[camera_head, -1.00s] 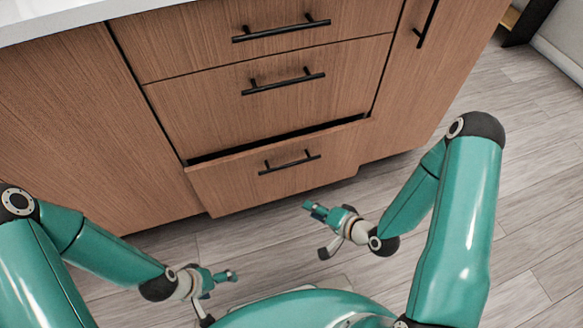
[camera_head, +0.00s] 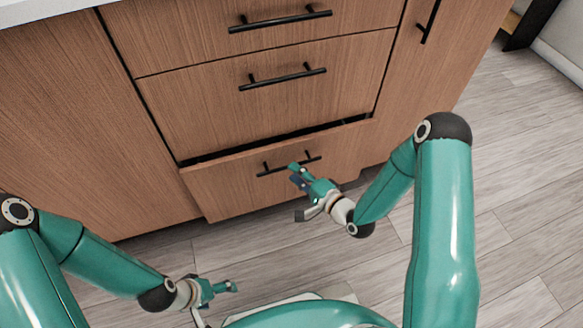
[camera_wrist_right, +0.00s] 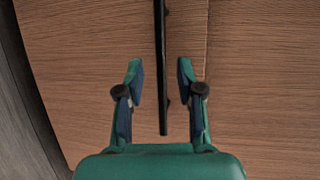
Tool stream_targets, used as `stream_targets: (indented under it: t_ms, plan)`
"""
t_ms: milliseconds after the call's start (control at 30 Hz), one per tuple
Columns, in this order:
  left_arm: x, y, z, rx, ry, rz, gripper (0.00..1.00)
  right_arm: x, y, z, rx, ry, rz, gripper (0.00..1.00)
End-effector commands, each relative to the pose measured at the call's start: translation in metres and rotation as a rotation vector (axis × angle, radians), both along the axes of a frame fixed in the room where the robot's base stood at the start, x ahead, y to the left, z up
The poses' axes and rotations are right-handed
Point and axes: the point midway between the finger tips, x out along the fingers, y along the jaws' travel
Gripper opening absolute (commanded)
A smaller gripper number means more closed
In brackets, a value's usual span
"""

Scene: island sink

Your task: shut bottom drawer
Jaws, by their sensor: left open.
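The bottom drawer (camera_head: 235,188) is wood-fronted and stands slightly open, with a dark gap along its top edge. Its black bar handle (camera_head: 272,170) is partly hidden by my right gripper (camera_head: 297,175). My right gripper is open at the drawer front, by the handle. In the right wrist view, the handle (camera_wrist_right: 162,70) appears between the two spread fingers (camera_wrist_right: 160,85) of this gripper, with space on both sides; I cannot tell whether they touch the drawer (camera_wrist_right: 90,80). My left gripper (camera_head: 230,287) is open and empty, low above the floor, away from the drawer.
The middle drawer (camera_head: 230,105) and top drawer (camera_head: 190,35) above are shut. Cabinet doors flank the drawers, the left one (camera_head: 70,130) plain. The grey plank floor (camera_head: 510,200) is clear on the right.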

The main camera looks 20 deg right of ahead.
Motion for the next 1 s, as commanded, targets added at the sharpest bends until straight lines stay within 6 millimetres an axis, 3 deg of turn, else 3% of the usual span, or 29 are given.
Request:
stream_targets:
  t_ms: [133, 300, 667, 867, 1000]
  plan:
    - [0.000, 0.000, -0.008, 0.000, 0.000, 0.000, 0.83, 0.022, 0.011, -0.006, -0.001, -0.003, 0.001, 0.37]
    - [0.000, 0.000, -0.011, 0.000, 0.000, 0.000, 0.83, 0.035, 0.017, -0.008, -0.001, 0.000, 0.001, 0.37]
    - [0.000, 0.000, -0.011, 0.000, 0.000, 0.000, 0.83, 0.039, 0.019, -0.008, 0.000, 0.001, 0.000, 0.37]
    - [0.000, 0.000, -0.011, 0.000, 0.000, 0.000, 0.83, 0.039, 0.019, -0.008, 0.000, 0.001, 0.001, 0.03]
    - [0.000, 0.000, -0.011, 0.000, 0.000, 0.000, 0.83, 0.039, 0.019, -0.008, -0.001, 0.002, 0.001, 0.00]
